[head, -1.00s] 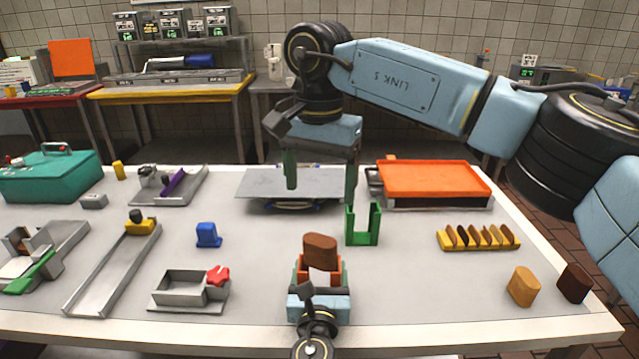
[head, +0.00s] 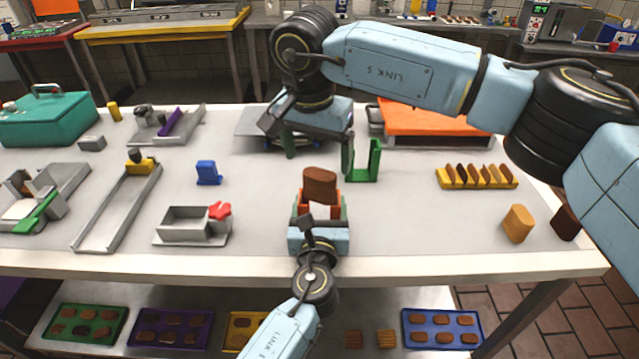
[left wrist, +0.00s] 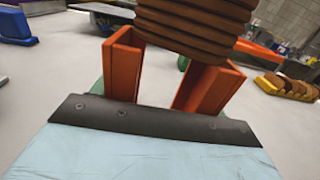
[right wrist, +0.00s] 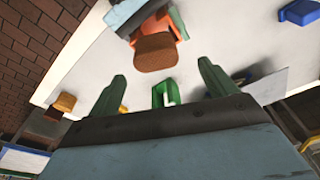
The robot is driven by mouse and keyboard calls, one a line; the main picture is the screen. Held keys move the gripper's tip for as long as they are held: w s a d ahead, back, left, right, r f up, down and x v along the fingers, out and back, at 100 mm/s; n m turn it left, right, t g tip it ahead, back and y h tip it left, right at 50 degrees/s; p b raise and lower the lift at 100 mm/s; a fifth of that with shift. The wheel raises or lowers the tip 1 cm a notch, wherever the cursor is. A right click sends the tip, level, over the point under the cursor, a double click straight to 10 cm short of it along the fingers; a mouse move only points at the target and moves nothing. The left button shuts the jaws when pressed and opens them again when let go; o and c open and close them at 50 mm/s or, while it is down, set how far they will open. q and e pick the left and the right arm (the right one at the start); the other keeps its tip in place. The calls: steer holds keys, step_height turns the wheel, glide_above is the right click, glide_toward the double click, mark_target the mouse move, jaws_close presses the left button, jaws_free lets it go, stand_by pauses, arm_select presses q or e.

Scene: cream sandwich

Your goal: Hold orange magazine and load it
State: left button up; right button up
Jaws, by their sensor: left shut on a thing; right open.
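The orange magazine (head: 304,207) stands near the table's front edge, with a brown biscuit stack (head: 320,187) between its rails and rising above them. My left gripper (head: 320,213) is shut on the magazine from the front. The left wrist view shows two orange rails (left wrist: 122,66) on either side of the ridged brown stack (left wrist: 195,28). My right gripper (head: 319,148) is open and empty, above and beyond the stack. In the right wrist view, the stack (right wrist: 155,52) and magazine (right wrist: 158,27) lie beyond its spread green fingers (right wrist: 162,74). The magazine's bottom is hidden.
A green forked stand (head: 365,172) is just right of my right gripper. A yellow rack (head: 478,183) with several pieces, a tan piece (head: 517,224) and a dark piece (head: 566,222) lie to the right. A blue block (head: 208,173) and a grey fixture (head: 186,222) are left.

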mark_target(319, 174)
steer(key=f, duration=0.5)
steer(key=shift+d+f, duration=0.15)
steer(key=shift+d, duration=0.1)
steer(key=c, duration=1.2)
step_height(319, 174, up, 9)
steer(key=shift+r, duration=0.1)
steer(key=shift+n, duration=0.5)
step_height(319, 174, down, 2)
steer(key=n, duration=0.3)
steer(key=shift+n+y, duration=0.3)
steer(key=shift+y, duration=0.1)
